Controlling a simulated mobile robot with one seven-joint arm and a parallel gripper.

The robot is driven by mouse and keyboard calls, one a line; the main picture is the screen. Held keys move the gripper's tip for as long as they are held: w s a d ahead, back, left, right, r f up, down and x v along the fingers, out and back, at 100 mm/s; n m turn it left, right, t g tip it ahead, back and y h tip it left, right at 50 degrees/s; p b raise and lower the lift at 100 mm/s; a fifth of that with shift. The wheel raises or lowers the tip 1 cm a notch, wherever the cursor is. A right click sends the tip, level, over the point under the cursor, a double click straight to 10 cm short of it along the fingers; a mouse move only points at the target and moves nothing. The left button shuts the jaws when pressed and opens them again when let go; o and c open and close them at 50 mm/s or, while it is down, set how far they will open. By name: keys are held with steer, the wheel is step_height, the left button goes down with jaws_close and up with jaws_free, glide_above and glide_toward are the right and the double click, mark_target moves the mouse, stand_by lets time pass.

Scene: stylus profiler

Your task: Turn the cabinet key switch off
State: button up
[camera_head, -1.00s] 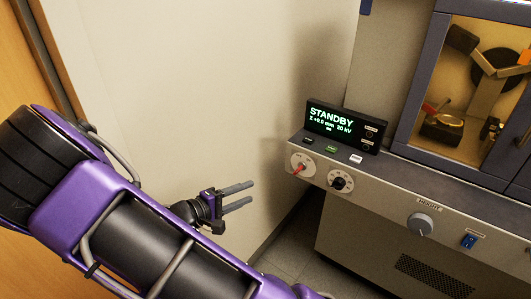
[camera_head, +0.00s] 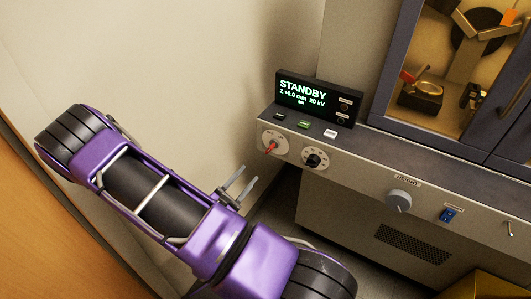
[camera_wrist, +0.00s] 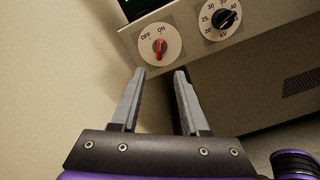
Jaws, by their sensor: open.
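The key switch is a red key (camera_head: 271,146) on a round white dial (camera_head: 263,143), on the left end of the cabinet's front panel. In the wrist view the red key (camera_wrist: 159,48) stands nearly upright on its dial, which is marked OFF and ON; its upper end appears to point toward ON. My gripper (camera_head: 249,174) is open and empty, below and left of the dial in the head view. In the wrist view my gripper (camera_wrist: 160,72) has its two fingers spread just below the dial, apart from the key.
A black kV knob (camera_head: 312,158) sits right of the key. Above are small buttons (camera_head: 304,125) and a display (camera_head: 318,94) reading STANDBY. A grey height knob (camera_head: 399,200) and a blue switch (camera_head: 448,214) are further right. A bare wall (camera_head: 170,70) stands left.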

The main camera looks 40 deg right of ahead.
mark_target(268, 152)
steer(key=x, duration=1.1)
steer(key=shift+w+d, duration=0.2)
steer(key=shift+d, duration=0.1)
steer(key=shift+c, duration=0.3)
jaws_close()
